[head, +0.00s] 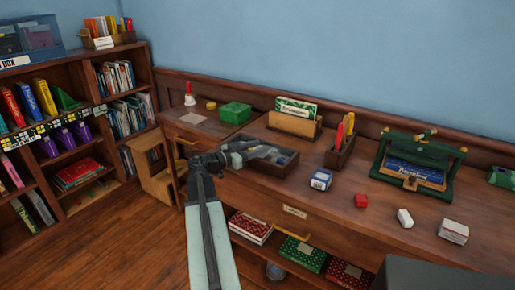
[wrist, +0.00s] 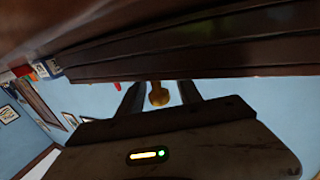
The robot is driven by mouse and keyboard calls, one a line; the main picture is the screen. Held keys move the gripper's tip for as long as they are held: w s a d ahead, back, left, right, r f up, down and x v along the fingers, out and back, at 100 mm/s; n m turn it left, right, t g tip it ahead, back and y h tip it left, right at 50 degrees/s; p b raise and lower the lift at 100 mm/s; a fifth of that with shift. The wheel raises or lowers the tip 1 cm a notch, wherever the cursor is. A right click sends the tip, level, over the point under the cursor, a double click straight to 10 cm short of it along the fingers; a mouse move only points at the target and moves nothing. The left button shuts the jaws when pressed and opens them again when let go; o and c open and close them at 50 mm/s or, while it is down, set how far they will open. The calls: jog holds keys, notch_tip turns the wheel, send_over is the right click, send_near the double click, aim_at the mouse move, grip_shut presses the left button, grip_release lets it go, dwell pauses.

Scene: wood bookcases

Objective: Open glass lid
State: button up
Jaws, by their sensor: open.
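A low dark box (head: 285,162) stands on the wooden desk, partly hidden behind my gripper. It looks like the box with the glass lid, but I cannot make out the glass clearly. My gripper (head: 258,152) is at its left and front side in the head view. In the wrist view, my gripper's two fingers (wrist: 160,86) are apart, with a small brass knob (wrist: 158,96) between them. The knob sits just under a dark wooden edge (wrist: 200,50). A gap shows on both sides of the knob, so the fingers do not appear to be closed on it.
A bookcase (head: 75,120) stands at the left.

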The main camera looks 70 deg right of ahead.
grip_shut()
dwell(1.3)
